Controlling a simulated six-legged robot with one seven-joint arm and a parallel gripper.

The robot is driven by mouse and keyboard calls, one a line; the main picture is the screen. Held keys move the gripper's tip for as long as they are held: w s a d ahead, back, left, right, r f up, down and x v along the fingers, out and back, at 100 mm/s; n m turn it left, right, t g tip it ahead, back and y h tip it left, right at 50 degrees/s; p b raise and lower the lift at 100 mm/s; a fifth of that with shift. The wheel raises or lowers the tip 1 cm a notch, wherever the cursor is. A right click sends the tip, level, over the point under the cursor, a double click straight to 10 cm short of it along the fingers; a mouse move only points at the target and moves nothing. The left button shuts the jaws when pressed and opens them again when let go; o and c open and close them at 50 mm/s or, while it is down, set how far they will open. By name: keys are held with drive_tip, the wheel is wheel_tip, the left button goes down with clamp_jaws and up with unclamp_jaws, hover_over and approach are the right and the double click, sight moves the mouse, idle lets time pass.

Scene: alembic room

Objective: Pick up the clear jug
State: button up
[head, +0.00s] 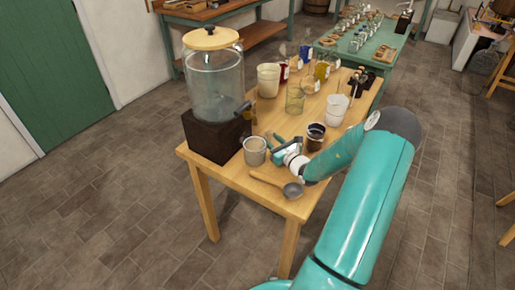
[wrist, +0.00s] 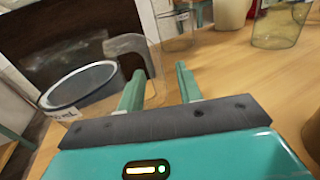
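The clear jug (head: 255,152) stands upright near the front left of the wooden table, in front of the dark block. In the wrist view the jug (wrist: 85,88) is at the left, with a dark rim, a partly visible "mL" mark and a clear handle (wrist: 147,58) facing my gripper. My gripper (head: 276,146) is just right of the jug, low over the table. Its two teal fingers (wrist: 160,85) are spread apart. The handle's outer upright shows between the fingers, closer to the left one. I cannot tell whether they touch. The jug's lower part is hidden by my gripper.
A large glass dispenser (head: 214,85) stands on the dark block (head: 215,137) behind the jug. A dark jar (head: 315,137), a wooden-handled ladle (head: 290,190) and a clear glass (head: 295,101) are nearby. More cups and bottles stand farther back. The table's front edge is close.

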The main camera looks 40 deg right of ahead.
clamp_jaws()
drive_tip(key=shift+r, duration=0.15)
idle(1.1)
